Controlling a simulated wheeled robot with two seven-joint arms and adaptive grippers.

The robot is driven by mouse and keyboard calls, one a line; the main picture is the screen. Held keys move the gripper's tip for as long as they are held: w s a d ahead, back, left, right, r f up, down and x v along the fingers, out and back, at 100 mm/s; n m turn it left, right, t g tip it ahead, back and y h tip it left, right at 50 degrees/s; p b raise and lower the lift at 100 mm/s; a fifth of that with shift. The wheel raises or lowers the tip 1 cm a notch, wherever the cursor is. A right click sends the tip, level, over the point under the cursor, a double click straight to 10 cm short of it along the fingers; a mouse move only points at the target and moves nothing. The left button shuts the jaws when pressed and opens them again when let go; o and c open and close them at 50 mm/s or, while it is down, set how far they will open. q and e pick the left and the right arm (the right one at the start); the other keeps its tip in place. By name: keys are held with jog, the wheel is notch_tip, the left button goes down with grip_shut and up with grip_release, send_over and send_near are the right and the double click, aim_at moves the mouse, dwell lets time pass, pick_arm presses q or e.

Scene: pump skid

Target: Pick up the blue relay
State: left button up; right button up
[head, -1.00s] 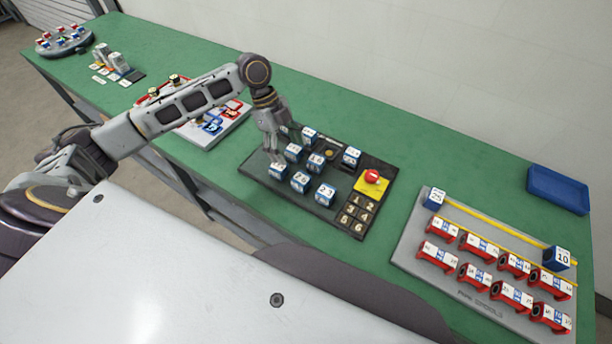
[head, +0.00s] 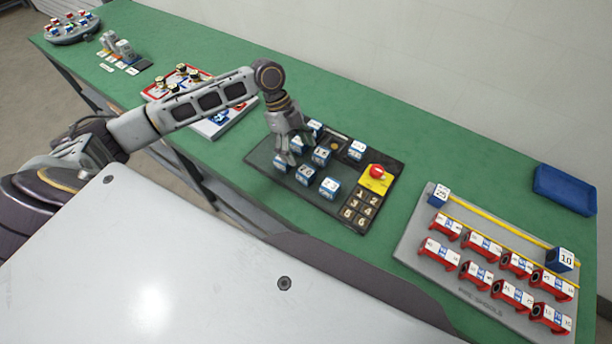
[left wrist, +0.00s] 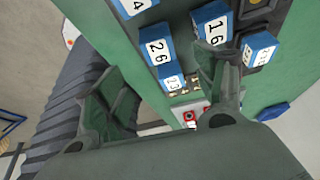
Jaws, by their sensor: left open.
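Several blue blocks with white numbered tops, which look like relays, stand on a black panel (head: 346,211) on the green bench. I cannot tell which one is the task's blue relay. Blocks near my left gripper include one marked 16 (head: 321,155) and one at the front (head: 305,176). My left gripper (head: 288,158) is open above the panel's left part and hides some blocks. In the left wrist view its fingers (left wrist: 160,95) are apart with no block held, and blocks marked 26 (left wrist: 157,47) and 16 (left wrist: 213,24) are close by. My right gripper is not in view.
A red button on a yellow base (head: 376,177) and a numbered keypad (head: 358,211) are on the panel. A grey board (head: 410,238) with red holders is at the right, a blue tray (head: 565,190) behind it. A red-edged board (head: 210,128) is at the left.

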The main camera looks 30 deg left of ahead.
aim_at(306, 171)
pick_arm(q)
jog(key=shift+x, duration=2.1)
jog(key=shift+f, duration=0.1)
jog(key=shift+p+x, duration=0.7)
jog(key=shift+x, duration=1.8)
jog(key=shift+a, duration=0.1)
jog(key=shift+c, duration=0.5)
jog(key=c, duration=1.1)
jog(key=shift+r+b, duration=0.5)
jog(key=shift+r, duration=4.5)
